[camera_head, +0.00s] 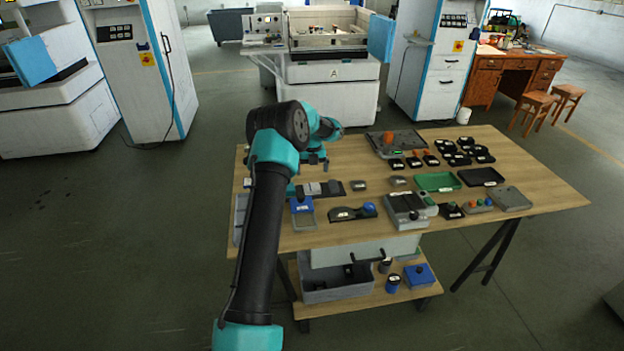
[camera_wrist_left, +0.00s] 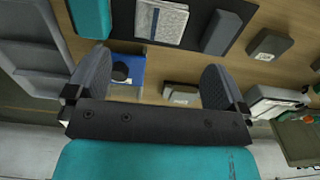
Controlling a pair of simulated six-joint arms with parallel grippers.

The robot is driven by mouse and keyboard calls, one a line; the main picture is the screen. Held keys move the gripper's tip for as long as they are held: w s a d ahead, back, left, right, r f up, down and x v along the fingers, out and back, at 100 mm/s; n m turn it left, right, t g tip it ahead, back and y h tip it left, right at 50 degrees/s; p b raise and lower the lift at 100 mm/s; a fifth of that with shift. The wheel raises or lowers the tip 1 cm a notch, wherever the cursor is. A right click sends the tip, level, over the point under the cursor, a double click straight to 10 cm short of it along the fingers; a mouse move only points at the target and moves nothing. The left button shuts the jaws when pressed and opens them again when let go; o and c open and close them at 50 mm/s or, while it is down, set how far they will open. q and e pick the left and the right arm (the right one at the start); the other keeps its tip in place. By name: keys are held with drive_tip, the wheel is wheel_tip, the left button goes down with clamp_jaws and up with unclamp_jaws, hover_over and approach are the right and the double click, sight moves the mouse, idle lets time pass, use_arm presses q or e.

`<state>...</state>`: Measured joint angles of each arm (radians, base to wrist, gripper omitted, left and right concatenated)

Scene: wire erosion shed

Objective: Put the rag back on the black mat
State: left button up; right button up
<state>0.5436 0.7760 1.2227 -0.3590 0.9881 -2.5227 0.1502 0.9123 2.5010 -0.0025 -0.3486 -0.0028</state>
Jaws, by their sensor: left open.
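The black mat (camera_head: 337,193) lies on the left part of the table, and it also shows at the top of the left wrist view (camera_wrist_left: 195,40). On it lies a flat, pale patterned piece (camera_wrist_left: 162,20) that looks like a folded rag, though I cannot be sure it is the rag. A teal block and a grey block lie on either side of it. My left gripper (camera_head: 314,167) is above the table near the mat. In the left wrist view its two fingers (camera_wrist_left: 157,80) are spread, with nothing held between them. My right gripper is out of view.
A blue piece with a black part (camera_head: 302,204) is in front of the mat. A grey tray (camera_head: 240,225) is at the table's left edge. A grey device (camera_head: 405,205) stands to the right. Bare wood shows around the small grey block (camera_head: 358,185).

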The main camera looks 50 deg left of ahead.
use_arm(q)
drive_tip(key=shift+r, duration=1.55)
drive_tip(key=shift+d, duration=0.1)
